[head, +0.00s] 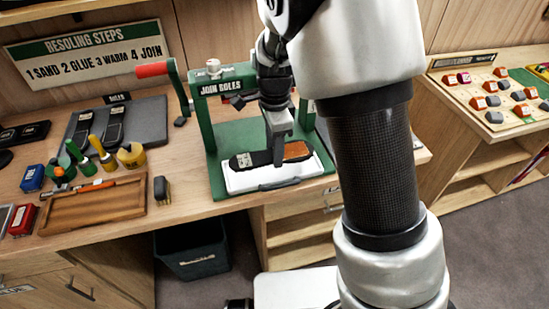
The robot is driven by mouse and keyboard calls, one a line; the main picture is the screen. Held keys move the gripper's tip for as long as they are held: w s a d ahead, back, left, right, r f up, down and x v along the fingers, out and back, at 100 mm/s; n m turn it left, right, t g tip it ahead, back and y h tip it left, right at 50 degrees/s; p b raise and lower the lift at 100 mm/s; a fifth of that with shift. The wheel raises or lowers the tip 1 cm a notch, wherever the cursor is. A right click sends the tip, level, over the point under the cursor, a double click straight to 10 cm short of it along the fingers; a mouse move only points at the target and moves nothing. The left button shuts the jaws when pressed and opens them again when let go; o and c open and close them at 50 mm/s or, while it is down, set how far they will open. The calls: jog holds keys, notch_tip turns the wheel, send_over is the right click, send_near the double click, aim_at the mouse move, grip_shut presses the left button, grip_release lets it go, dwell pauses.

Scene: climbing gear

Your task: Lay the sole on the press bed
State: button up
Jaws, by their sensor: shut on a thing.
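My gripper (279,150) points down over the press and is shut on the sole, gripping it near its middle. The sole (262,158) is dark, with a pale patch at its left end and an orange-brown part at its right end. It lies flat, lengthwise over the white press bed (250,182). I cannot tell whether it touches the bed or hangs slightly above it. The green press (210,130) labelled "JOIN SOLES" stands around the bed, with a red-handled lever (155,70) at its left. My arm hides the press's right side.
A grey mat (145,135) with dark soles lies at the left. A bin (192,250) is below. A board of climbing holds (480,95) is at right.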

jog(key=shift+f, duration=1.65)
jog(key=shift+f, duration=0.2)
jog(key=o, duration=0.9)
jog(key=shift+o, duration=0.2)
